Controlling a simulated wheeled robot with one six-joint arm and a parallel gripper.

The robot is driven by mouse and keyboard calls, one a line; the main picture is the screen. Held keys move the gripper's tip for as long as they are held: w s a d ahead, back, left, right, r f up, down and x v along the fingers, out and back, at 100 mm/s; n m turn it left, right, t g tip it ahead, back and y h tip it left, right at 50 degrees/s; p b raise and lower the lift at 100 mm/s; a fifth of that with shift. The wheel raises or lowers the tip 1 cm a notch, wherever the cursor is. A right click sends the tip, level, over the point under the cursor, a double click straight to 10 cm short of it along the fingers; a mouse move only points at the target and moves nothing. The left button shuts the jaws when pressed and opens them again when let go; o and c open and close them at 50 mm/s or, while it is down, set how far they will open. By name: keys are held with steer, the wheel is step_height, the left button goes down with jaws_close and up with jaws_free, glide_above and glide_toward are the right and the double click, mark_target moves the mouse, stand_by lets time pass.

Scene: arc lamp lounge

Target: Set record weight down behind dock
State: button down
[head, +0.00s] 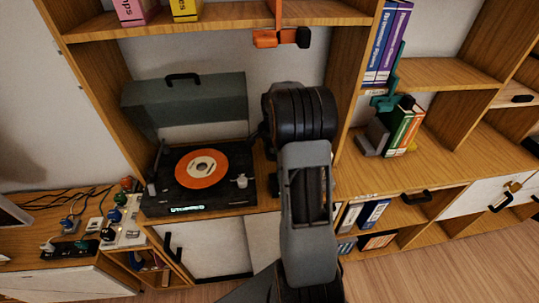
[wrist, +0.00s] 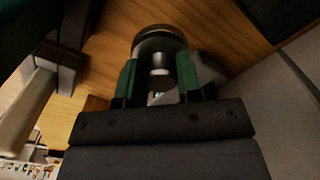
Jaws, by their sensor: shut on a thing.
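In the wrist view, the record weight (wrist: 160,43) is a round, dark metallic piece with a paler, shiny narrower part. My gripper (wrist: 157,76) is shut on it, with one green finger on each side. Wooden surface shows behind the weight; I cannot tell whether the weight touches it. In the head view, my arm hides the gripper and the weight. The arm reaches in just right of the record player (head: 203,177), which carries an orange record and has a raised grey lid (head: 186,101). I cannot identify the dock with certainty.
Books and a grey bookend (head: 375,138) stand on the shelf to the right, with bare wood (head: 450,155) beside them. A pale bar with a dark end (wrist: 28,108) is close at left in the wrist view. Plugs and cables (head: 75,225) crowd the lower left.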

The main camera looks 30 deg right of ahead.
mark_target(270, 151)
steer(key=shift+w+a+f, duration=0.25)
steer(key=shift+a+f, duration=0.05)
steer(key=shift+f, duration=0.2)
steer(key=shift+w+a+f, duration=0.15)
steer(key=shift+f, duration=1.55)
steer(key=shift+f, duration=0.15)
steer(key=c, duration=0.8)
jaws_free()
step_height(270, 151, up, 12)
steer(key=shift+r, duration=0.15)
